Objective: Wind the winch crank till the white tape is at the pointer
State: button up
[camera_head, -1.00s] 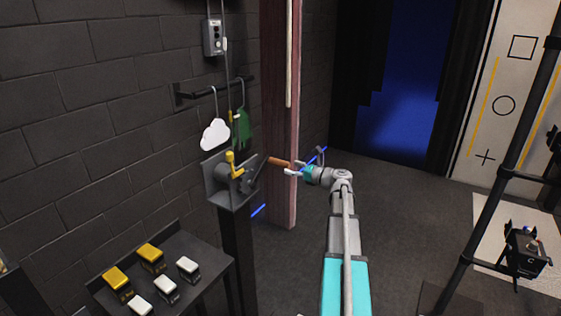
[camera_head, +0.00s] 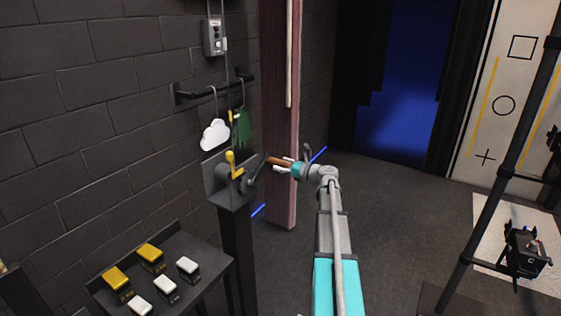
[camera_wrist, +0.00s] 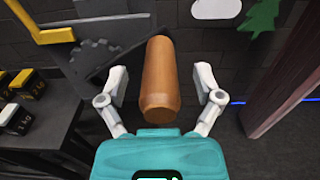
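The winch (camera_head: 225,182) sits on a dark post by the brick wall, with a yellow lever (camera_head: 234,167) on it. Its crank arm (camera_head: 256,171) slopes up to the right to a brown wooden handle (camera_head: 274,160). My gripper (camera_head: 281,164) is at this handle. In the wrist view, the handle (camera_wrist: 160,80) lies between the two open white fingers, with a gap on each side. A thin cable (camera_head: 227,85) runs up from the winch. A small yellow piece (camera_head: 233,117), possibly the pointer, is beside it. I cannot make out the white tape.
A white cloud (camera_head: 215,135) and a green tree (camera_head: 241,127) hang from a wall bar above the winch. A reddish post (camera_head: 281,200) stands close behind my gripper. A dark table (camera_head: 205,250) with yellow and white weights is at lower left.

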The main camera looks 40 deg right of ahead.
grip_shut()
jog(key=f+b, duration=0.3)
jog(key=d+f+b, duration=0.1)
jog(key=f+b, duration=0.1)
jog(key=shift+w+d+f, duration=0.1)
jog(key=shift+w+f, duration=0.1)
jog(key=shift+w, duration=0.05)
dwell(0.4)
jog(key=shift+f+b, duration=0.1)
jog(key=shift+b, duration=0.2)
jog(key=shift+s+a+f+b, duration=0.1)
jog(key=shift+a+f+b, duration=0.1)
jog(key=shift+f+b, duration=0.65)
jog(key=shift+s+a+f+b, duration=0.1)
jog(key=shift+a+f+b, duration=0.15)
jog(key=shift+f+b, duration=0.6)
jog(key=shift+s+a+f+b, duration=0.1)
jog(key=shift+a+f+b, duration=0.1)
jog(key=shift+f+b, duration=0.65)
jog(key=shift+w, duration=0.1)
